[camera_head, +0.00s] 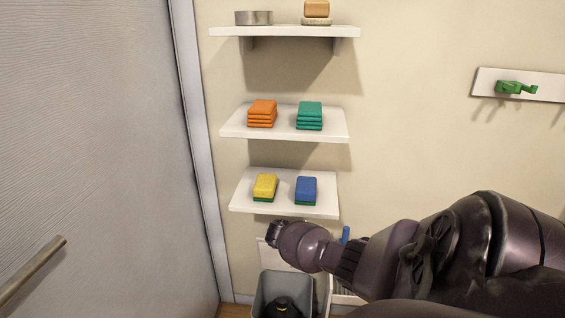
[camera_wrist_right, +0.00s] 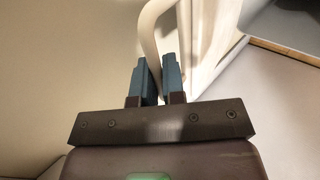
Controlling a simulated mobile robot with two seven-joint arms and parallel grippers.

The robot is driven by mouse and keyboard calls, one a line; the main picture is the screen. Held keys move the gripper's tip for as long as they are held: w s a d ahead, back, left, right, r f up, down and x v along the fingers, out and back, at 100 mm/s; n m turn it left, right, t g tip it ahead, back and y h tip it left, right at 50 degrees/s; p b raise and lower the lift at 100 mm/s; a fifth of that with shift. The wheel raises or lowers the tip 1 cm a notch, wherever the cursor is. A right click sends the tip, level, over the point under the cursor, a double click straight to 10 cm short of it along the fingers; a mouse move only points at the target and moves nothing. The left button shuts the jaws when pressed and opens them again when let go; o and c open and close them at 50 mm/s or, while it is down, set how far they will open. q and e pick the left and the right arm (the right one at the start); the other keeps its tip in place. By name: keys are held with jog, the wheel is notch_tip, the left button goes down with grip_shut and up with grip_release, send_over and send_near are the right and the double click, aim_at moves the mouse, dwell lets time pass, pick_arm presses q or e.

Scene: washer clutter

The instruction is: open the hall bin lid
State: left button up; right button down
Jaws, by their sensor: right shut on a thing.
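A grey bin (camera_head: 262,296) stands on the floor below the shelves, its top open to view, with a dark rounded thing (camera_head: 285,307) showing in its mouth. A pale panel (camera_head: 268,257) rises behind the bin; it may be the lid, but my right arm covers part of it. My right gripper (camera_wrist_right: 155,70) is shut on a white curved bar (camera_wrist_right: 150,32), seen in the right wrist view. Whether that bar belongs to the lid, I cannot tell. My right arm reaches in from the right above the bin and hides the surroundings. My left gripper is out of view.
White shelves (camera_head: 240,206) hold a yellow sponge (camera_head: 265,186), a blue sponge (camera_head: 306,189), and orange (camera_head: 262,113) and green (camera_head: 309,116) folded cloths, just above my arm. A grey door (camera_head: 100,140) with a bar handle (camera_head: 30,272) fills the left. A hook rail (camera_head: 545,88) hangs at right.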

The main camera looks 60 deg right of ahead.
jog(key=c, duration=1.2)
grip_release()
jog(key=shift+f, duration=0.1)
jog(key=shift+a+r, duration=0.15)
jog(key=shift+r, duration=0.15)
pick_arm(q)
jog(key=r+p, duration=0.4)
jog(key=p, duration=0.1)
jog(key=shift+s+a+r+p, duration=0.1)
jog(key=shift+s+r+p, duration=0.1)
jog(key=shift+p, duration=0.15)
pick_arm(e)
jog(key=v, duration=1)
jog(key=shift+s+a, duration=0.1)
jog(key=shift+s, duration=0.1)
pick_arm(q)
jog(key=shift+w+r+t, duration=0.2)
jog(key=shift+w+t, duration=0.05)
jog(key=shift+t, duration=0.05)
